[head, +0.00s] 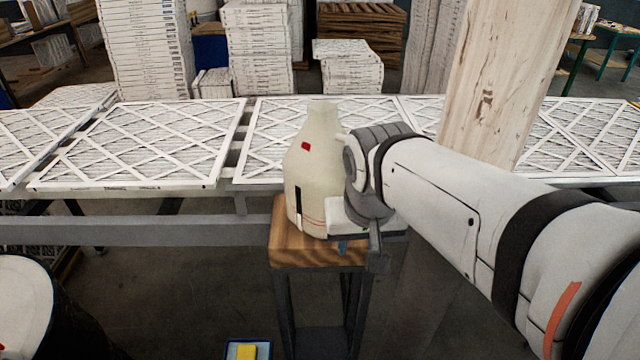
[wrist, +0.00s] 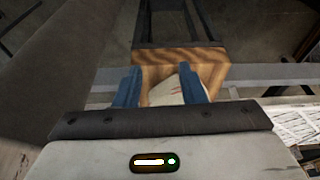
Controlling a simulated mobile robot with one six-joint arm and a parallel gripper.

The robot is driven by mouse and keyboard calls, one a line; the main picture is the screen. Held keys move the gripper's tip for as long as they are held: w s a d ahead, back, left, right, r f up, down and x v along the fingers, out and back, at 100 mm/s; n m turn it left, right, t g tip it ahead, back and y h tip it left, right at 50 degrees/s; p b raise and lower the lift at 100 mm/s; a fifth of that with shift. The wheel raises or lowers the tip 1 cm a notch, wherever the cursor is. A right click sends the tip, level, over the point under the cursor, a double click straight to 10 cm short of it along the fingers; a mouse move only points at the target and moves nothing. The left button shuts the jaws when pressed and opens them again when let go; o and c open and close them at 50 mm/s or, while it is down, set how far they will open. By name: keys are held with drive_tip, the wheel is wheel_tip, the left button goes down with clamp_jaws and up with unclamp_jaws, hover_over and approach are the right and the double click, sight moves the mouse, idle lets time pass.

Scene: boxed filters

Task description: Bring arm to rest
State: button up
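My gripper (wrist: 160,74) points down over a small wooden stool (wrist: 208,57). In the head view a cream bottle-shaped container (head: 316,165) with a red mark stands upright on the stool (head: 300,247). My gripper (head: 343,246) is right beside it, and my wrist overlaps its right side. Most of the fingers are hidden there. My arm reaches in from the right.
White-framed filters (head: 150,145) lie on a long conveyor (head: 130,229) behind the stool. A tall wooden board (head: 505,80) rises behind my arm. A drum (head: 25,300) stands at lower left. A blue-edged tray (head: 230,350) with a yellow block (head: 246,352) is at the bottom.

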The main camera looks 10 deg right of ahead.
drive_tip(key=shift+s+a+f+n+y, duration=0.15)
drive_tip(key=shift+s+f+n, duration=0.25)
drive_tip(key=shift+s+f, duration=0.25)
drive_tip(key=shift+s+a+f+n+y, duration=0.15)
drive_tip(key=shift+s+f+n, duration=0.3)
drive_tip(key=shift+f, duration=0.3)
